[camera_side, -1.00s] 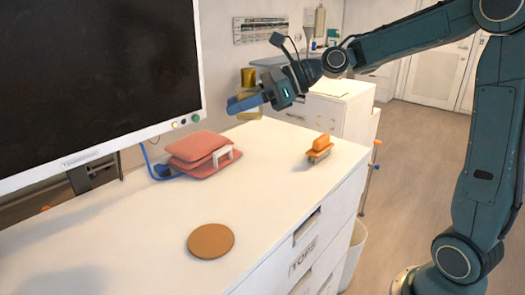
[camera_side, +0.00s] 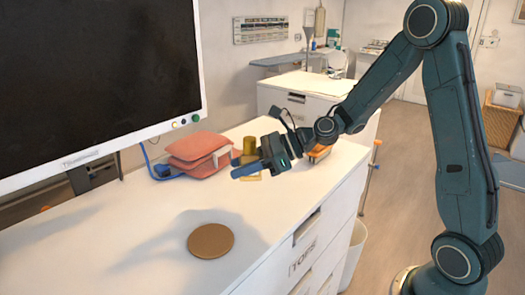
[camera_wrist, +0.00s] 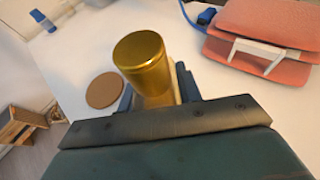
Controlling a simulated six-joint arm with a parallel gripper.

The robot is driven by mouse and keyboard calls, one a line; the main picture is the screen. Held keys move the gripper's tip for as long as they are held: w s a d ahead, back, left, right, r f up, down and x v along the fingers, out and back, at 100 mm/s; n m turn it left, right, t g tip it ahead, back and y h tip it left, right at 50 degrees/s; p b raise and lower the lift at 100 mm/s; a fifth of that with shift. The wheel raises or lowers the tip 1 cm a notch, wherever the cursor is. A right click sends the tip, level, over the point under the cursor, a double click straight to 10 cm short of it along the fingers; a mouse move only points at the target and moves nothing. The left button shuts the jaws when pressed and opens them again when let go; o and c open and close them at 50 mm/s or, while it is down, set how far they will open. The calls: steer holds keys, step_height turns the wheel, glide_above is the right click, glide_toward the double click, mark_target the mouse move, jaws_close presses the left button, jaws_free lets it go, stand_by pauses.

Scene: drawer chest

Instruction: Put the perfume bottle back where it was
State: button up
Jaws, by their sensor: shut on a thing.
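My gripper (camera_side: 246,172) is shut on the perfume bottle (camera_side: 249,145), which has a gold cylindrical cap. It holds the bottle upright or nearly so, above the white chest top. In the wrist view the gold cap (camera_wrist: 141,52) sticks up between the jaws, and the bottle's lower body is mostly hidden by the cap and jaws. A round brown coaster (camera_side: 210,240) lies bare on the chest top, nearer the front than the gripper. The coaster also shows in the wrist view (camera_wrist: 104,91), beyond and left of the bottle.
A pink folded stack with a white clip (camera_side: 199,153) lies left of my gripper. An orange object (camera_side: 318,152) is partly hidden behind the gripper. A monitor (camera_side: 97,75) overhangs the left side. The chest top (camera_side: 130,225) around the coaster is clear.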

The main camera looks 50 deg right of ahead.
mark_target(244, 197)
steer(key=shift+f, duration=0.65)
steer(key=shift+f, duration=1.9)
steer(key=shift+f, duration=0.15)
steer(key=o, duration=1.2)
steer(key=shift+c, duration=0.2)
steer(key=shift+s+d+r, duration=0.1)
steer(key=shift+r, duration=0.1)
steer(key=shift+v, duration=5.9)
